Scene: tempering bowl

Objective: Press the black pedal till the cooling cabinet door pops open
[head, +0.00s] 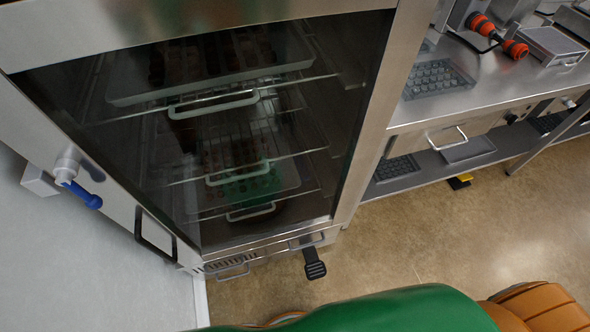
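The cooling cabinet (360,150) stands at the left and centre of the head view, a steel frame around a dark glass door (130,170). The door looks shut, and trays on wire racks show through the glass. The black pedal (314,264) sticks out from the cabinet's base at the lower middle, just above the floor. Nothing touches the pedal in this view. Neither of my grippers is in view.
A blue-handled valve (80,194) sticks out at the left. A steel counter (460,90) with a mould tray (437,78) and an orange-and-black tool (497,36) stands at the right. A small yellow-and-black pedal (460,181) lies under it.

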